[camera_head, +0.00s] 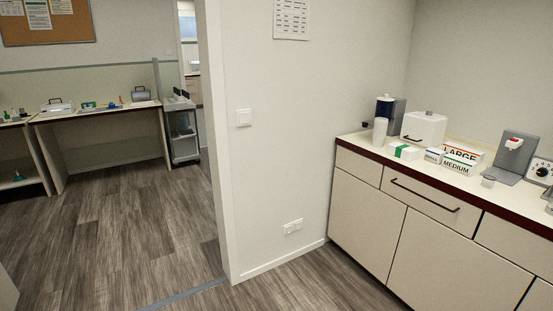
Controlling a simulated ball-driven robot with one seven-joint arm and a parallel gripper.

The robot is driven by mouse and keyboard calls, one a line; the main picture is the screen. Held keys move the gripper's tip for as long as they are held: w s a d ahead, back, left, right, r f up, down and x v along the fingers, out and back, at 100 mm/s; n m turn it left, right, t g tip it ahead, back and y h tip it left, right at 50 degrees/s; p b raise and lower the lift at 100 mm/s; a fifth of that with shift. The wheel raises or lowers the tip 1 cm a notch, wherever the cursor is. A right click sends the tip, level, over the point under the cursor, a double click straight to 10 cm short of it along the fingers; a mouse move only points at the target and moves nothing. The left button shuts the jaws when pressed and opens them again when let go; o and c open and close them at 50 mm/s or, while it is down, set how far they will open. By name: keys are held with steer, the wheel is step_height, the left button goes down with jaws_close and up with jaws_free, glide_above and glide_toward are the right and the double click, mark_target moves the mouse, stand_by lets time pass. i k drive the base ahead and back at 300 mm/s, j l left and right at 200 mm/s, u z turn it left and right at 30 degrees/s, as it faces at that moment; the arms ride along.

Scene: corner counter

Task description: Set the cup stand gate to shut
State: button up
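Two upright things on the corner counter (460,179) could be the cup stand, and I cannot tell which. One is a grey stand (517,163) with a red and white part on its face, at the right. A small pale cup (488,182) is at its front left. The other is a dark unit (396,114) at the far left of the counter, with a white cylinder (380,131) in front. A gate and its position are too small to make out on either. My gripper is not in this view.
A white box with a black handle (424,128), cartons marked LARGE (463,151) and MEDIUM (457,165), and a green-striped box (404,152) crowd the counter. A dial unit (541,171) is at the right edge. Floor (285,291) before the drawers is clear; a doorway opens left.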

mark_target(365, 123)
steer(key=i+u, duration=0.2)
steer(key=i, duration=1.7)
